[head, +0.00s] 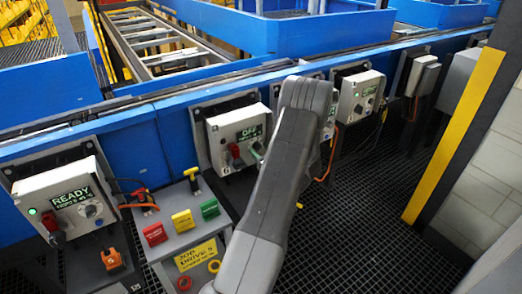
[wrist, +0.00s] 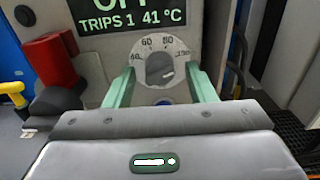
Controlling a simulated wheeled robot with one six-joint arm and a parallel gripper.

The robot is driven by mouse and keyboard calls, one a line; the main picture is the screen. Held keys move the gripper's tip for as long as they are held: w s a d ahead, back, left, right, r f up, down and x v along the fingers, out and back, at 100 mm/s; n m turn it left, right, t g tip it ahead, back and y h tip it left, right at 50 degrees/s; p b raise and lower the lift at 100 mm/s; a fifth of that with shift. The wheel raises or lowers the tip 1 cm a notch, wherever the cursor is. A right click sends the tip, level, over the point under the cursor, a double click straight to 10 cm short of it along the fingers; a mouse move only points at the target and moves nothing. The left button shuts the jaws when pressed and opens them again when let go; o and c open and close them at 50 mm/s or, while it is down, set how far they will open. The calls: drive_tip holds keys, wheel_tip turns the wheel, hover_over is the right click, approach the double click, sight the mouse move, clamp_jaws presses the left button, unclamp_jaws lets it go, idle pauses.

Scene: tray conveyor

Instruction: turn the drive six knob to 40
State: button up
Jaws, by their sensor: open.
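The drive six box (head: 222,130) has a "6" below it and a green display (head: 249,132) reading OFF. In the wrist view the display (wrist: 128,14) reads "TRIPS 1 41 °C". The grey knob (wrist: 158,68) sits at the centre of a pale round dial marked 60 and 80 at the top, with partly covered numbers at the sides. I cannot tell for sure where its pointer stands. My gripper (wrist: 161,76) is open, with one green finger on each side of the knob; contact cannot be told. In the head view my gripper (head: 258,151) is mostly behind my arm.
A red switch handle (wrist: 53,63) is left of the knob; it also shows in the head view (head: 236,153). A READY drive box (head: 62,197) is at left. A yellow-black post (head: 458,130) is at right.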

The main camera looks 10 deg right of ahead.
drive_tip(key=c, duration=0.9)
drive_tip(key=shift+c, duration=0.2)
